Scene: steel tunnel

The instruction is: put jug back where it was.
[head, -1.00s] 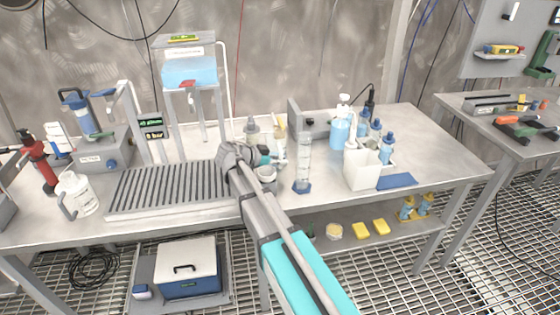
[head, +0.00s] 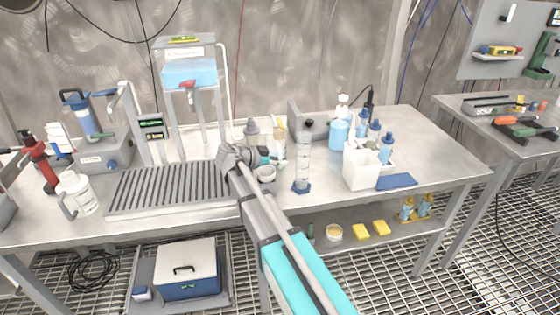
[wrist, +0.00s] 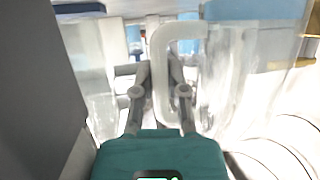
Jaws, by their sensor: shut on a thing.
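A clear jug with a thick looped handle (wrist: 183,32) fills much of the wrist view. My gripper (wrist: 162,78) is shut on the upright bar of this handle; the fingertips lie close against it. In the head view my gripper (head: 264,156) is over the bench, just right of the ribbed drain rack. The jug's clear side (head: 280,143) shows just beyond the gripper, mostly hidden behind the wrist. I cannot tell whether its base touches the bench.
A clear measuring cylinder (head: 302,165) stands close right of my gripper. A small pale bowl (head: 265,173) sits below it. The ribbed drain rack (head: 168,188) is empty at left. A white container (head: 359,167) and several blue bottles stand right. The bench's right end is clear.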

